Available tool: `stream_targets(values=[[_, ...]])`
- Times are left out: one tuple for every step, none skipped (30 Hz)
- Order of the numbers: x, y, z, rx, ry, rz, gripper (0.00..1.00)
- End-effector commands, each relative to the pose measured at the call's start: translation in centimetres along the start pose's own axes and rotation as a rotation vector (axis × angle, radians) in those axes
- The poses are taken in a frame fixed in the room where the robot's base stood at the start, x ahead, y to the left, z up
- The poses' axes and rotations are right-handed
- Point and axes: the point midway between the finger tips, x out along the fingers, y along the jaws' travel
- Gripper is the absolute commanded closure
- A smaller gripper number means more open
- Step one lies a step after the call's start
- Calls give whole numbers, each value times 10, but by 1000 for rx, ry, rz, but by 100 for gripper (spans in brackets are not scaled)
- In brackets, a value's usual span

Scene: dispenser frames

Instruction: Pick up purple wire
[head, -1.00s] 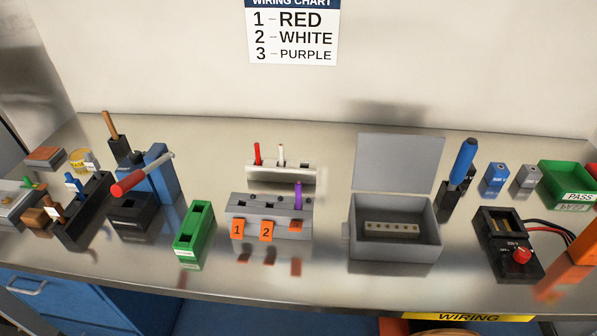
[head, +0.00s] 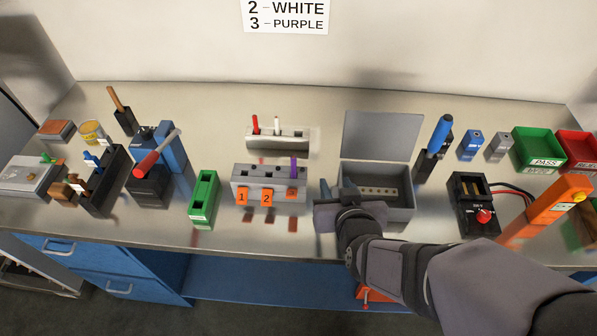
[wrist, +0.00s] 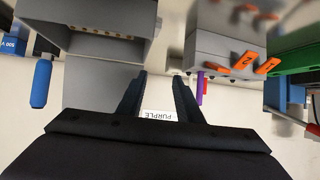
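The purple wire (head: 294,168) stands upright at the right end of a grey block (head: 244,179) with orange number tags. It also shows in the wrist view (wrist: 200,88), to the right of my fingers and apart from them. My gripper (head: 324,205) is just right of the block, in front of the grey lidded box. In the wrist view my gripper (wrist: 161,78) is open, with nothing between its fingers. The third tag's number is hard to read.
A grey rack (head: 298,137) behind the block holds a red wire (head: 254,125) and a white wire (head: 277,126). The open grey box (head: 405,212) stands close to my gripper. A green holder (head: 203,195) is left of the block. Bare bench lies between holder and block.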

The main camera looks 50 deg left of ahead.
Motion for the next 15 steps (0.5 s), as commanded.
stream_targets(values=[[4,-24,0,-25,37,-30,68],[4,-33,-2,-34,59,-41,68],[4,-44,-5,-45,84,-54,68],[3,-52,-6,-53,100,-63,68],[3,-58,-8,-59,114,-70,68],[3,-65,-9,-65,129,-77,68],[2,-69,-10,-68,139,-82,68],[2,-72,-11,-70,146,-85,68],[1,-75,-12,-72,154,-88,68],[1,-76,-12,-73,158,-89,68],[1,-77,-13,-74,160,-91,68],[0,-78,-13,-75,161,-91,68],[1,-78,-13,-75,162,-91,68],[1,-78,-14,-75,162,-91,68],[2,-78,-14,-74,161,-90,68]])
